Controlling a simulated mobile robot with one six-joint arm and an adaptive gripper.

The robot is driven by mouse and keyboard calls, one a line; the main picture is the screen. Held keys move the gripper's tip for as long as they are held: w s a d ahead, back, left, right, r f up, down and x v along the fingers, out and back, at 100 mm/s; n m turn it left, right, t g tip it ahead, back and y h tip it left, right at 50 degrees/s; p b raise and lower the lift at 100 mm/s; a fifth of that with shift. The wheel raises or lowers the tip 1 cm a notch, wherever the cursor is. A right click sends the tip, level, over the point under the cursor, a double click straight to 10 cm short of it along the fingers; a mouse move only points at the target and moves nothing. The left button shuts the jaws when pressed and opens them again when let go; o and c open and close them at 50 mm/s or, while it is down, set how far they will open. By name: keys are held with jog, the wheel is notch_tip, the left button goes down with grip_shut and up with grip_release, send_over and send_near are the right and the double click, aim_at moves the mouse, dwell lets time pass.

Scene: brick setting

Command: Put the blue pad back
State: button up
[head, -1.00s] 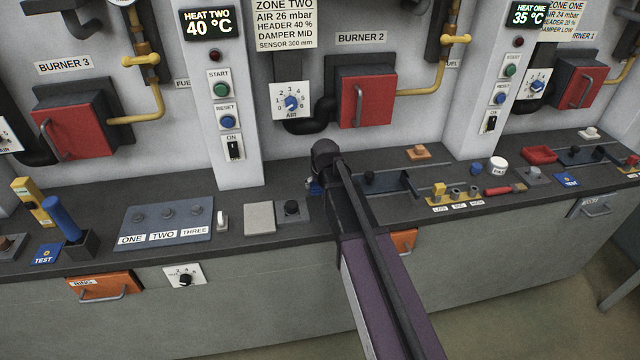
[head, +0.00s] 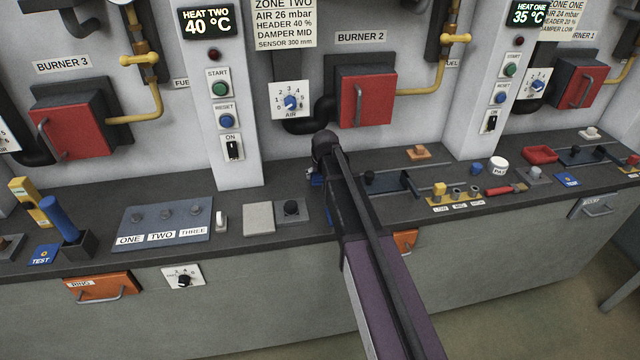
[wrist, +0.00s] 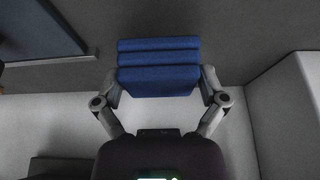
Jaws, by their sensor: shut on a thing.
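In the wrist view the blue pad (wrist: 158,68) is a ridged blue block held between the two fingers of my gripper (wrist: 160,88). The gripper is shut on it from both sides. The dark bench top lies behind the pad in the wrist view. I cannot tell whether the pad touches it.
A light grey square plate (head: 259,218) and a black knob on a grey base (head: 292,210) stand left of my arm. A dark slide fixture (head: 388,184) stands close on the right. Red burner boxes, such as this one (head: 366,98), line the wall behind.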

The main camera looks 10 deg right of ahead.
aim_at(320, 182)
jog(key=shift+s+f+b, duration=0.1)
jog(key=shift+f+b, duration=1.1)
jog(key=shift+f, duration=0.35)
jog(key=shift+f, duration=0.15)
jog(key=o, duration=0.7)
jog(key=shift+c, duration=0.2)
jog(key=p+v, duration=1.1)
jog(key=v, duration=0.1)
jog(key=s+f+g, duration=0.1)
jog(key=s+g, duration=0.3)
jog(key=s, duration=2)
jog(key=shift+s, duration=0.3)
